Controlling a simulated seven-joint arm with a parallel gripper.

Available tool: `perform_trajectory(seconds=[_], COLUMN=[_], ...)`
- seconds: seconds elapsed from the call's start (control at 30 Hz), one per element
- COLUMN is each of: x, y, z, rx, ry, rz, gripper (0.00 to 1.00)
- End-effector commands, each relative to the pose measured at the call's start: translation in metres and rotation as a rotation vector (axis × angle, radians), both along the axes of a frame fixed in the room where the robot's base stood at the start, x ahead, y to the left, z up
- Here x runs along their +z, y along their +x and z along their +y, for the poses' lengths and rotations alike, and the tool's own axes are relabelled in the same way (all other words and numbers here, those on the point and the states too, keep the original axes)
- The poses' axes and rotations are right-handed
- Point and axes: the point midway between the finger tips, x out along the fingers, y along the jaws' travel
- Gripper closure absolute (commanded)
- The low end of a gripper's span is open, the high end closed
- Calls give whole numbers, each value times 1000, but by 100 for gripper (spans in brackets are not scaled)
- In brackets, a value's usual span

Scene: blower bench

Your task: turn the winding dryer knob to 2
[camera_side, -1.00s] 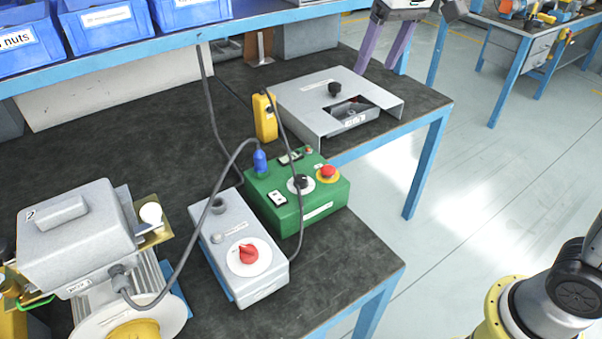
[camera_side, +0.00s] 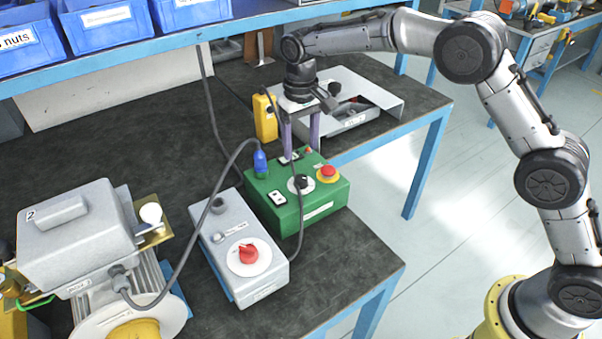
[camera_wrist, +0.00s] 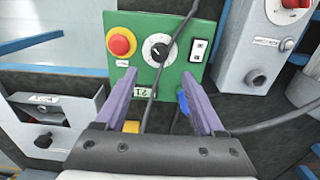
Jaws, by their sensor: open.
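A green control box (camera_side: 318,205) stands on the bench with a black knob (camera_side: 300,182) on a white round dial. The same knob (camera_wrist: 159,49) shows ahead of my fingers in the wrist view; its dial marks are too small to read. A grey box (camera_side: 262,288) beside it carries a red knob (camera_side: 249,254) on a white dial. I cannot tell from the labels which is the winding dryer knob. My gripper (camera_side: 301,148) points down over the back of the green box, purple fingers apart. In the wrist view my gripper (camera_wrist: 157,78) is open and empty between the fingers.
A red emergency button (camera_side: 328,172) and a white switch (camera_side: 277,198) flank the black knob. A dark cable (camera_side: 297,205) crosses close to it. A blue plug (camera_side: 260,161) stands at the box's back left. A yellow pendant (camera_side: 265,118) and a grey metal cover (camera_side: 380,92) are behind.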

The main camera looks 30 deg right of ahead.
Motion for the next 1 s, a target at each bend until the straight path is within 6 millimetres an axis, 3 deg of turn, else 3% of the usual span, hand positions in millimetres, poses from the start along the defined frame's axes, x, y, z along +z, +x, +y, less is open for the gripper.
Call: perform_trajectory(seconds=[0.2, 0.43, 0.63, 0.93, 1.0], x=[-45, -80, -93, -94, -94], y=[-1, -1, 0, 0, 0], z=[-1, -1, 0, 0, 0], rx=[-1, -1, -1, -1, -1], ry=[-1, -1, 0, 0, 0], rz=[5, 2, 1, 0, 0], gripper=[29, 29, 29, 29, 42])
